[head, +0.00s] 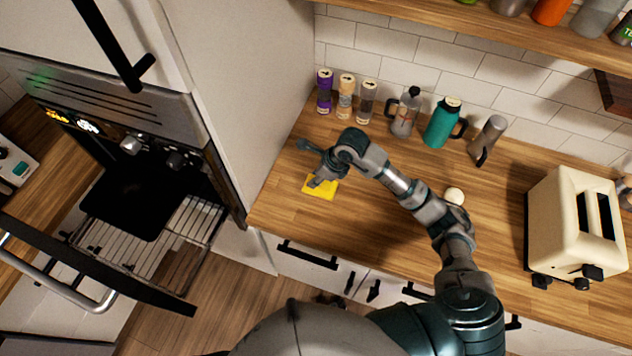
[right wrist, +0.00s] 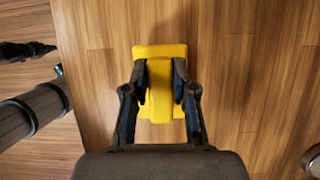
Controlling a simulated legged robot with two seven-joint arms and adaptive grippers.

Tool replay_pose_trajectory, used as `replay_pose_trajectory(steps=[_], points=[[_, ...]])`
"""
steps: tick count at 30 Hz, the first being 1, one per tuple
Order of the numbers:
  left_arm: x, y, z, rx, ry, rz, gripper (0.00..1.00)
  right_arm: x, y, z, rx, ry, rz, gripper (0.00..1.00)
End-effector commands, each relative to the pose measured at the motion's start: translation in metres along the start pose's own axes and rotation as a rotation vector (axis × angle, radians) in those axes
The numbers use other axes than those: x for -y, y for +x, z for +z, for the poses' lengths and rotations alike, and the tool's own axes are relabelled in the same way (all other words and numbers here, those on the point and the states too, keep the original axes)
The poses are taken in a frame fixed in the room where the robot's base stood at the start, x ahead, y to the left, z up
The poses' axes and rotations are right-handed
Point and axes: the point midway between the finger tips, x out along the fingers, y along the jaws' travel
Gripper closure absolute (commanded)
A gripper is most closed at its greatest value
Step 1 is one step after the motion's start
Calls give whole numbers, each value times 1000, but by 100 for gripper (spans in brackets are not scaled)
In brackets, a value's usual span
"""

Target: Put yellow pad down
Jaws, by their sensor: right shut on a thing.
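The yellow pad (head: 320,190) is at the left end of the wooden counter, near its front left edge. It also shows in the right wrist view (right wrist: 159,52), where a raised yellow part in its middle sits between the fingers. My right gripper (head: 318,180) is shut on this part, with one finger on each side; the right wrist view shows both fingers (right wrist: 160,85). The pad looks flat on or very close to the counter top; I cannot tell if it touches.
The wooden counter (head: 390,210) is clear around the pad. Several bottles stand at the back, including a teal one (head: 441,124). A small white round object (head: 454,196) lies near my right arm. A cream toaster (head: 570,225) stands right.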

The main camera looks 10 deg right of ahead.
Motion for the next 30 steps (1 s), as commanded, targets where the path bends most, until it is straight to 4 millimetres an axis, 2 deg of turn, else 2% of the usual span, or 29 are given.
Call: replay_pose_trajectory(steps=[7,13,14,16,17,26,30], points=[[0,-7,0,1,-1,0,100,-1,28,-13,-1,2,4,100],[0,-6,1,2,-1,-1,100,0,32,-14,0,0,0,100],[0,-6,1,2,-1,-1,100,0,32,-14,-1,0,1,69],[0,-6,1,2,-1,-1,100,0,32,-14,-1,0,1,51],[0,-6,1,2,-1,-1,100,0,32,-14,-1,0,1,49],[1,-6,1,2,-2,-1,100,0,30,-14,0,0,0,49],[1,-4,1,2,-1,-1,100,1,17,-14,0,-1,-3,49]])
